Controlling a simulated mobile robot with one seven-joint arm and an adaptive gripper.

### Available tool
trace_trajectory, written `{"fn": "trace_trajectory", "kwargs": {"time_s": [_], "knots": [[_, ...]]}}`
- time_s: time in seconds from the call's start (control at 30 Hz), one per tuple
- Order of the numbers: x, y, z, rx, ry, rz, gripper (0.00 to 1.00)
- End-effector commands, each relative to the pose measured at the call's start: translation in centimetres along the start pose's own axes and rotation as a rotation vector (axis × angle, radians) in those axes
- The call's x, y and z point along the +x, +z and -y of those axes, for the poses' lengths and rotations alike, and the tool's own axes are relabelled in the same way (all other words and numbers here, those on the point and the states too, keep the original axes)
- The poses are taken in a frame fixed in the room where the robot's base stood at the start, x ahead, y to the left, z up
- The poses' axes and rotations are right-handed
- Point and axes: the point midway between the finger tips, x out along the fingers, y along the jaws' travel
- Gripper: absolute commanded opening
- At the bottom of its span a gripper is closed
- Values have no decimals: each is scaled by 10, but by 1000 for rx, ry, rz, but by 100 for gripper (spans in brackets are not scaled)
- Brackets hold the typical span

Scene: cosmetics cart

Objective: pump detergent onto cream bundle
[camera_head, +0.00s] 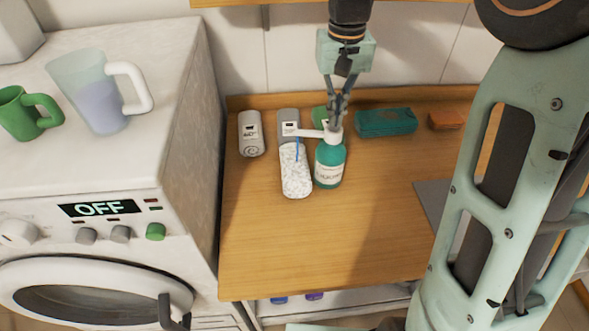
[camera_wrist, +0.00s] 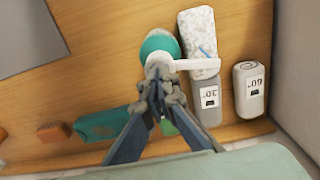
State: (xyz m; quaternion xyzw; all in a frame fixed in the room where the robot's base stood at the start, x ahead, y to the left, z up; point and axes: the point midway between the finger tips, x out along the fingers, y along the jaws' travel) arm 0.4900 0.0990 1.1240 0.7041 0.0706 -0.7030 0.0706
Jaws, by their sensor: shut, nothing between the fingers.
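The teal detergent bottle (camera_head: 329,168) with a white pump nozzle (camera_head: 308,133) stands upright on the wooden counter. In the wrist view the bottle (camera_wrist: 158,42) is partly hidden under my fingers. My gripper (camera_head: 334,120) is shut and empty, pointing down with its fingertips at the pump head; contact is hard to make out. The speckled cream bundle (camera_head: 295,177) lies left of the bottle, under the nozzle's end. A thin blue streak (camera_head: 297,149) shows between nozzle and bundle, also in the wrist view (camera_wrist: 204,52).
A grey labelled bundle (camera_head: 289,117) lies behind the cream one. A grey "60" roll (camera_head: 250,133) is further left. Green (camera_head: 386,122) and orange (camera_head: 446,120) items lie right. The washer (camera_head: 120,150) borders the counter (camera_head: 310,245), whose front is clear.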

Motion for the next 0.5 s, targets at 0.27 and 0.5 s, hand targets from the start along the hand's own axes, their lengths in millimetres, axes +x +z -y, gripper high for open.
{"fn": "trace_trajectory", "kwargs": {"time_s": [0.27,0.5], "knots": [[9,1,0,0,0,3,0],[8,1,0,0,0,3,0]]}}
